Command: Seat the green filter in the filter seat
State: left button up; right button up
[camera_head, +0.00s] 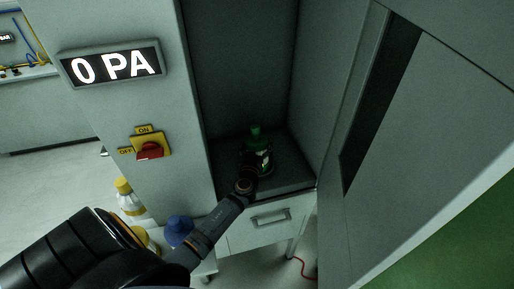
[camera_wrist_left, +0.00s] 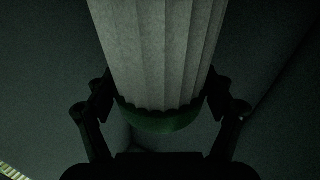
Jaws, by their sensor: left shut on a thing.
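The green filter (camera_head: 256,134) is inside the open cabinet bay in the head view, above or on its dark floor; I cannot tell whether it touches. In the left wrist view the filter (camera_wrist_left: 158,50) shows a pale pleated body with a green end rim. My left gripper (camera_head: 256,160) reaches into the bay and is shut on the filter, with fingers on both sides of it. Its fingers (camera_wrist_left: 160,90) also flank the filter in the wrist view. I cannot make out the filter seat. My right gripper is not in view.
A panel reading "0 PA" (camera_head: 111,66) and a red switch (camera_head: 149,151) are on the cabinet front. Bay walls stand close around the gripper. A drawer (camera_head: 268,221) is below. Yellow-capped bottle (camera_head: 130,203) and a blue item (camera_head: 179,231) stand near my left arm.

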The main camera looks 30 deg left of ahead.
aim_at(257, 136)
pick_arm(q)
jog(key=shift+r, duration=0.5)
jog(key=r, duration=0.2)
jog(key=r+p, duration=0.1)
jog(key=shift+s+d, duration=0.2)
jog(key=shift+s, duration=0.05)
jog(key=s+r, duration=0.1)
jog(key=s+d+r, duration=0.1)
jog(key=r, duration=0.1)
jog(key=s+d+r, duration=0.1)
jog(key=shift+d+r, duration=0.15)
jog(key=shift+r, duration=0.05)
jog(key=s+d+r+b, duration=0.2)
jog(key=s+d+r, duration=0.2)
jog(key=s, duration=0.3)
jog(key=shift+s+d+r, duration=0.3)
jog(key=shift+s+d, duration=0.1)
jog(key=shift+d, duration=0.35)
